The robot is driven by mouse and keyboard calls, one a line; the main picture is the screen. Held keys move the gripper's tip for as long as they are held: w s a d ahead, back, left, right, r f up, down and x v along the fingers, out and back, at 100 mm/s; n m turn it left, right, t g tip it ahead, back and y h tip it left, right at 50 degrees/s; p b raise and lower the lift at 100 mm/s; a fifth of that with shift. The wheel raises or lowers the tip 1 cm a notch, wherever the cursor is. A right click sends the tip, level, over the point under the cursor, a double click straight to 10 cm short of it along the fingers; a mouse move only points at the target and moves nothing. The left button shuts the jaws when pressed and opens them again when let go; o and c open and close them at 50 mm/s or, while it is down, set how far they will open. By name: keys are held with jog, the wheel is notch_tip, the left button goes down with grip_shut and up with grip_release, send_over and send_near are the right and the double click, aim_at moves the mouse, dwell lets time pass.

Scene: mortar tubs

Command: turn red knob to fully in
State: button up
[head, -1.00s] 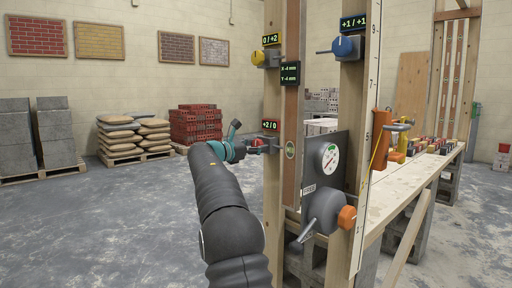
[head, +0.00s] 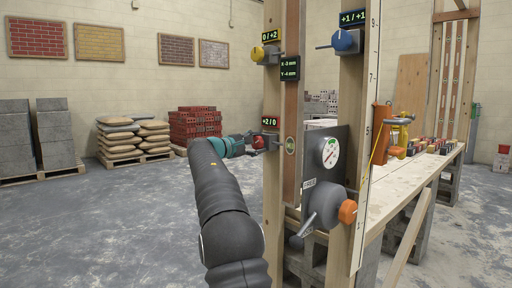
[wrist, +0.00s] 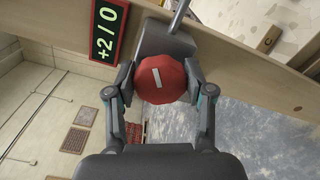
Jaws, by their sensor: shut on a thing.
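The red knob (head: 258,142) sits on a grey block on the left wooden post. The small display (head: 270,122) above the knob reads +2 / 0 in green on a red-edged panel.
A yellow knob (head: 258,54) and a blue knob (head: 343,41) sit higher on the posts. An orange knob (head: 347,211) and a dial gauge (head: 330,153) are to the right. A black readout (head: 289,68) shows X -3 mm, Y -4 mm. Open floor lies left.

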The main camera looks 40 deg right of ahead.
jog(key=m+b, duration=0.1)
jog(key=m, duration=0.1)
jog(key=m+b, duration=0.1)
jog(key=m, duration=0.2)
jog(key=shift+f+m, duration=0.2)
jog(key=shift+m, duration=0.1)
jog(key=m+b, duration=0.2)
jog(key=m, duration=0.8)
jog(key=shift+f+m+b, duration=0.1)
jog(key=shift+m+b, duration=0.3)
jog(key=m, duration=0.5)
jog(key=shift+w, duration=0.15)
jog(key=m, duration=0.5)
jog(key=shift+m, duration=0.4)
jog(key=m, duration=0.4)
jog(key=shift+w+m, duration=0.15)
jog(key=shift+m, duration=0.15)
jog(key=m, duration=0.5)
jog(key=shift+r+m, duration=0.15)
jog(key=shift+m, duration=1.2)
jog(key=shift+r+m, duration=0.1)
jog(key=shift+m, duration=1.25)
